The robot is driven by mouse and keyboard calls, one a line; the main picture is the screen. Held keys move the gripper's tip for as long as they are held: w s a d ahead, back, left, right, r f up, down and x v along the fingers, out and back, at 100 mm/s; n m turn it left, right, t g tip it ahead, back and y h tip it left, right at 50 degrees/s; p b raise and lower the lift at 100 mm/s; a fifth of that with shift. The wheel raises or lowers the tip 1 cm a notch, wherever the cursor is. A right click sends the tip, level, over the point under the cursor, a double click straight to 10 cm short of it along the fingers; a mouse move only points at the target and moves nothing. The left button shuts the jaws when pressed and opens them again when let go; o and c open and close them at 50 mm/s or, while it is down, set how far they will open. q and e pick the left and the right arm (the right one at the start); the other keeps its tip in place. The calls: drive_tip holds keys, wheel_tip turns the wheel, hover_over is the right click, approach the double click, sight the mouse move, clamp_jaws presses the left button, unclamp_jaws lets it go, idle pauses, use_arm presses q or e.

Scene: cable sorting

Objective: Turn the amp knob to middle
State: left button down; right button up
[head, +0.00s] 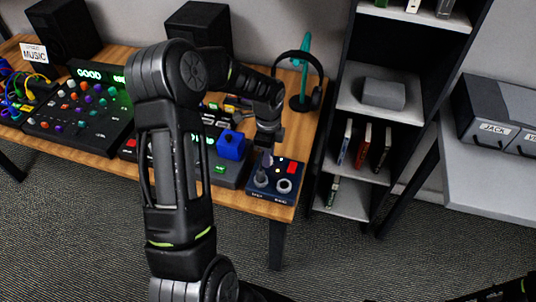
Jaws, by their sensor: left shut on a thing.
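The amp (255,194) is a small dark blue box at the right front corner of the wooden table. Its top has a red part (292,168), a round light knob (284,186) at the right and another knob (261,180) at the left. My left gripper (267,158) reaches down over the amp from behind and is shut on the left knob, partly hiding it. The knob's pointer is too small to read. My right gripper is not in view.
A blue block (231,145) sits on gear just left of the amp. A headphone stand (303,75) stands behind. A mixer (80,112) and speakers (62,28) are at the left. A dark shelf (345,200) stands right of the table (265,208).

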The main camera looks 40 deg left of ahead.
use_arm(q)
drive_tip(key=c, duration=1.1)
unclamp_jaws()
drive_tip(key=shift+c, duration=0.2)
drive_tip(key=shift+r, duration=0.15)
wheel_tip(320, 180, up, 8)
drive_tip(key=shift+f+b, duration=0.2)
drive_tip(key=shift+b, duration=0.25)
drive_tip(key=shift+f, duration=0.1)
